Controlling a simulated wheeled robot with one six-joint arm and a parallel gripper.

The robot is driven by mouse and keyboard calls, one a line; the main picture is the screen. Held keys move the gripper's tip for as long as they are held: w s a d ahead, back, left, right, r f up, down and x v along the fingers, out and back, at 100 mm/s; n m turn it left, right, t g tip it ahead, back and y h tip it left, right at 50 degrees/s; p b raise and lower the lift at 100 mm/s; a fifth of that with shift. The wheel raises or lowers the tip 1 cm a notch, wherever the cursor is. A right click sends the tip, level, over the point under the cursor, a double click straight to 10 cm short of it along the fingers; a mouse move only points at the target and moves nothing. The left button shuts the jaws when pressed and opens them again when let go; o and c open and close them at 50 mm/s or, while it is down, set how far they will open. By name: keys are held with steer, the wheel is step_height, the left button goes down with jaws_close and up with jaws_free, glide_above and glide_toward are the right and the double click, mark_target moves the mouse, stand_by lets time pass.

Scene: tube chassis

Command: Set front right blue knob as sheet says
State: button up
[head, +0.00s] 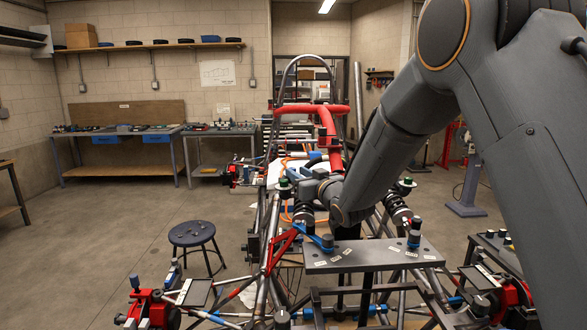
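The tube chassis (268,245) stands in the middle of the head view with a grey plate (372,256) across its near end. I cannot tell which part is the front right blue knob. My arm reaches from the upper right over the chassis. I cannot make out my gripper's fingers. A white sheet (217,73) hangs on the back wall, unreadable.
A round stool (192,234) stands left of the chassis. Workbenches (118,140) line the back wall. A grey stand (468,190) is on the right.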

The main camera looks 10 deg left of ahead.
mark_target(292, 168)
steer(key=shift+p+x, duration=0.85)
steer(key=shift+x, duration=1.5)
jaws_close()
